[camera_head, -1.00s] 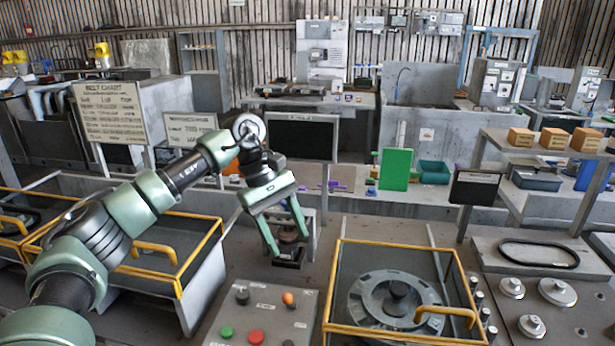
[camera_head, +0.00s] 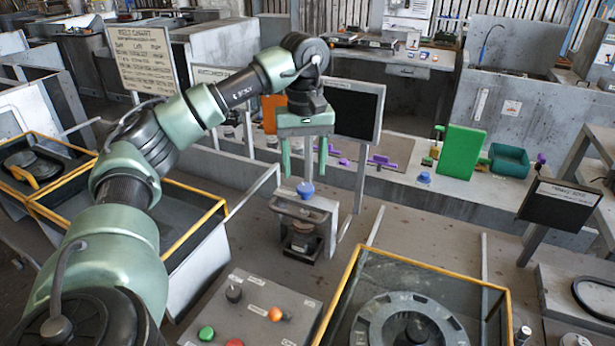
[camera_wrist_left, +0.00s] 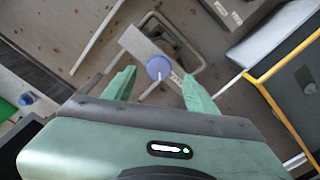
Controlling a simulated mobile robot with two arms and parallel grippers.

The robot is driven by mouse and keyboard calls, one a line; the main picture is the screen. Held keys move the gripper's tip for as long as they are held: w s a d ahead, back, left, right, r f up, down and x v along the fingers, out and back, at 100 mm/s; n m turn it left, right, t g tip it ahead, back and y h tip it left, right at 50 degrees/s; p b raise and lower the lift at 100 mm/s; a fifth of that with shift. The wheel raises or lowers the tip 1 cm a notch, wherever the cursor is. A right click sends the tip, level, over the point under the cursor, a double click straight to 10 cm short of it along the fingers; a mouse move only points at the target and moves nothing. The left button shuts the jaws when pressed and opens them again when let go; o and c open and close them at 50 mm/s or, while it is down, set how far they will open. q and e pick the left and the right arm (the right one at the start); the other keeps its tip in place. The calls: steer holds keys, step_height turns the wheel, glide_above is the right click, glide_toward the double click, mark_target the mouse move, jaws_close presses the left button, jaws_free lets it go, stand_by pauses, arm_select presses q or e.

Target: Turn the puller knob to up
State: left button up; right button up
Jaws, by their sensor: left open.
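A blue knob (camera_head: 305,190) tops a grey bench device (camera_head: 300,213) with a dark bracket; I take it for the puller knob. In the left wrist view the blue knob (camera_wrist_left: 158,67) shows from above, with a thin pale bar running from it toward the gripper. My left gripper (camera_head: 304,172) is open, fingers pointing down, just above the knob in the head view. In the wrist view its fingertips (camera_wrist_left: 159,80) lie on either side of the knob, with gaps. I cannot tell the exact height gap. My right gripper is not in view.
A control panel (camera_head: 250,318) with colored buttons and a yellow-railed bin (camera_head: 365,268) stand in front. More yellow-railed bins (camera_head: 195,240) lie left. A dark sign board (camera_head: 355,112) stands close behind the gripper. A green block (camera_head: 460,152) sits on the bench behind.

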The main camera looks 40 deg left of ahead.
mark_target(305, 187)
arm_select(q)
step_height(305, 187, down, 4)
steer(key=shift+w+r, duration=0.1)
steer(key=shift+r, duration=0.05)
steer(key=shift+f+p, duration=0.3)
steer(key=shift+f, duration=0.1)
jaws_close()
